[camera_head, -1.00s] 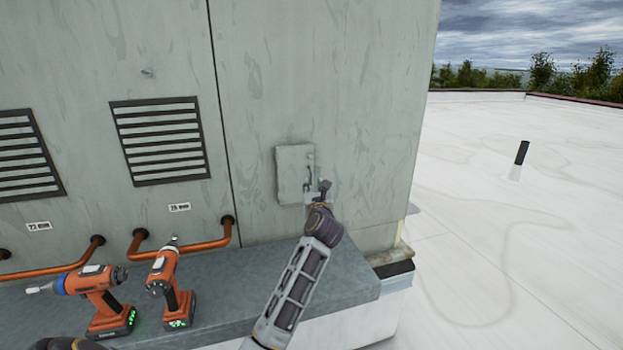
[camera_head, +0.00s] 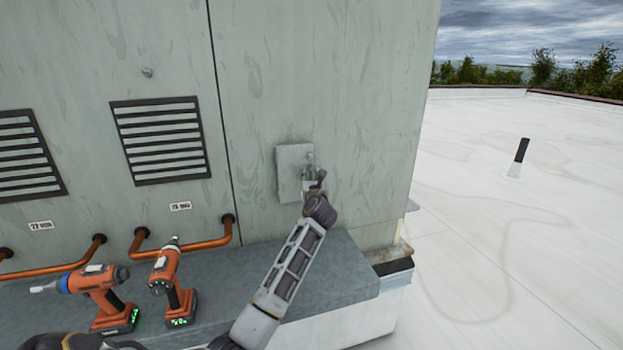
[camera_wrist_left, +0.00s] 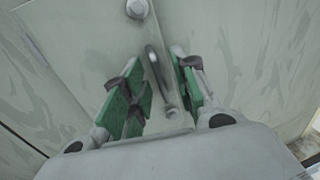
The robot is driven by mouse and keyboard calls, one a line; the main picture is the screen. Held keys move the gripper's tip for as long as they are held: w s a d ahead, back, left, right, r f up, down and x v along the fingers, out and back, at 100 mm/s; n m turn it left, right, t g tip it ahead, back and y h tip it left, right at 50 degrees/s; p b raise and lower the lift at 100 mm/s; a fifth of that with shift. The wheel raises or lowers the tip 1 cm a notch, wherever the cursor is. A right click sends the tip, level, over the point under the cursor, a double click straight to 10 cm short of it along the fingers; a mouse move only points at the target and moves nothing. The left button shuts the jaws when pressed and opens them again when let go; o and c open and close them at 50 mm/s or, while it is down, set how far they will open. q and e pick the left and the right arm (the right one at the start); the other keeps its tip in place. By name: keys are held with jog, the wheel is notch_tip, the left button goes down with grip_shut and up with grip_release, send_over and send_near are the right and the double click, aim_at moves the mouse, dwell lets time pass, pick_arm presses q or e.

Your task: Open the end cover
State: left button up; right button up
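The end cover (camera_head: 289,170) is a small grey-green panel on the cabinet's side wall, and it looks shut. In the left wrist view the cover (camera_wrist_left: 95,50) fills much of the background, with a round bolt head (camera_wrist_left: 137,9) at the top. Its curved metal handle (camera_wrist_left: 157,75) stands between my left gripper's green finger pads. My left gripper (camera_head: 311,174) is at the cover's right side and hides the handle in the head view. The wrist view shows the left gripper (camera_wrist_left: 158,68) open, with a finger on each side of the handle and gaps visible. My right gripper is not in view.
Two orange power drills (camera_head: 100,298) (camera_head: 168,280) stand on the grey ledge (camera_head: 335,285) to the left. Copper pipes (camera_head: 190,243) and louvred vents (camera_head: 160,140) are on the cabinet wall.

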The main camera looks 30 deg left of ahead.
pick_arm(q)
grip_shut()
dwell(0.5)
